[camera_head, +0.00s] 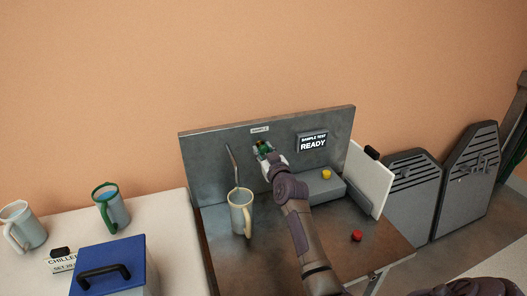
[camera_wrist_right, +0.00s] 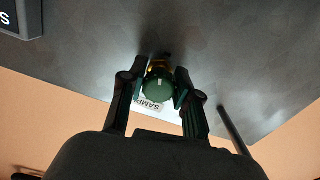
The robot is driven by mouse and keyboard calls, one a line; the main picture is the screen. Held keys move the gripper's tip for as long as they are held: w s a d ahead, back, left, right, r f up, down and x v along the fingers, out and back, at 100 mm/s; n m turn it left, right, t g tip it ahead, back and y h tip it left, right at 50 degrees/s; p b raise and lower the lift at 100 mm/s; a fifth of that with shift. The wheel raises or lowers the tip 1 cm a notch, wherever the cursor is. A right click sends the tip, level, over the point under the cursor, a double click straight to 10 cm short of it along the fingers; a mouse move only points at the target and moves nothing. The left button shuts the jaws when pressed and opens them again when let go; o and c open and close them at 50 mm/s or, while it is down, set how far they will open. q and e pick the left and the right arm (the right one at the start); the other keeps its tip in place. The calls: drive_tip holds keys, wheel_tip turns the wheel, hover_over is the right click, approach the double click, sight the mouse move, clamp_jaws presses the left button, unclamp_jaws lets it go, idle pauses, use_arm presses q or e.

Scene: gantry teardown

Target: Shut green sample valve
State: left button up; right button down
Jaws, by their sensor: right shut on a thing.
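The green sample valve (camera_wrist_right: 159,88) is a round green knob on a brass stem, mounted on the grey back panel (camera_head: 205,160). My right gripper (camera_wrist_right: 157,92) reaches the panel with one finger on each side of the knob and is shut on it. In the head view my right gripper (camera_head: 266,152) covers most of the valve, just below the small "SAMPLE" label (camera_head: 260,129). I cannot tell how far the knob is turned. A thin bent metal tube (camera_head: 233,165) runs down from the panel into a cream mug (camera_head: 241,212) on the bench. My left gripper is not in view.
A "SAMPLE TEST READY" display (camera_head: 313,142) hangs on the panel. A grey box with a yellow button (camera_head: 326,174) and a red button (camera_head: 356,235) are on the bench's right. A white board (camera_head: 370,178) leans there. A blue-lidded cooler (camera_head: 112,264) and two mugs stand on the left table.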

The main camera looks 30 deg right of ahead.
drive_tip(key=shift+r+m+p, duration=0.1)
drive_tip(key=shift+m+p, duration=0.25)
drive_tip(key=shift+m, duration=0.45)
drive_tip(key=m, duration=0.2)
drive_tip(key=shift+m, duration=0.4)
drive_tip(key=c, duration=0.8)
unclamp_jaws()
drive_tip(key=v, duration=1.2)
